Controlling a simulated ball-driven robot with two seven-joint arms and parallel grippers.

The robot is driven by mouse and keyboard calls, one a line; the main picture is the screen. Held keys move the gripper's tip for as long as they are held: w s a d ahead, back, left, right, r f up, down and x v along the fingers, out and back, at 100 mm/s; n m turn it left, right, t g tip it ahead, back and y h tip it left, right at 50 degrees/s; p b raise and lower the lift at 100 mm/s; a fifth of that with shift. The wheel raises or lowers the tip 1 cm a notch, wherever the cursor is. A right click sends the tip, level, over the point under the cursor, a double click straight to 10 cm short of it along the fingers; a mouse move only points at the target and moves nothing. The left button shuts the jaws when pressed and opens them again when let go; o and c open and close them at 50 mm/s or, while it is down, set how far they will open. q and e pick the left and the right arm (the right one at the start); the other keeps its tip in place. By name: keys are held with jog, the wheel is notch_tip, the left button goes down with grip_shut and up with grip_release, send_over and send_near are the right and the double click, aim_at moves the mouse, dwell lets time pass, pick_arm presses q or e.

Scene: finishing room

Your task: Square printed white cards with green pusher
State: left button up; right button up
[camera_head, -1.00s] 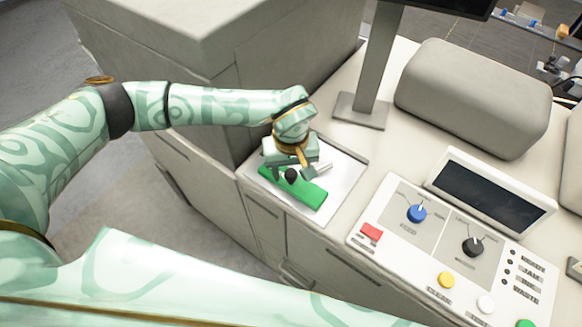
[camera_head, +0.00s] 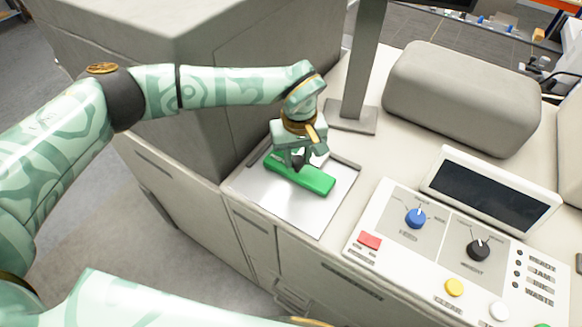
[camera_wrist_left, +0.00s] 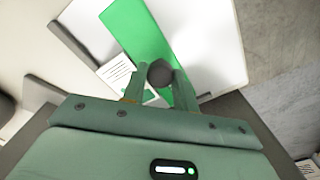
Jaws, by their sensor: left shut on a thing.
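The green pusher (camera_head: 312,180) is a long flat bar with a dark round knob. It lies on the light metal tray (camera_head: 290,212). My left gripper (camera_head: 298,160) is over the pusher, its fingers closed on the knob. In the left wrist view, the left gripper (camera_wrist_left: 160,88) has its two fingers on either side of the dark knob (camera_wrist_left: 160,72), and the green pusher (camera_wrist_left: 135,25) stretches away beyond it. White cards with printed lines (camera_wrist_left: 116,72) lie on the tray beside the pusher, partly hidden by a finger. My right gripper is not in view.
The tray has dark raised stops (camera_head: 345,163) at its back. A grey post (camera_head: 362,70) stands behind it. A control panel with buttons and knobs (camera_head: 440,245) is at the right. A large grey cabinet (camera_head: 190,60) stands at the left.

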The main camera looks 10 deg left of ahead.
aim_at(298, 158)
pick_arm(q)
jog(key=o, duration=1.1)
jog(key=shift+w, duration=0.15)
notch_tip(298, 158, up, 16)
jog(key=shift+r+b, duration=0.2)
jog(key=shift+b, duration=0.6)
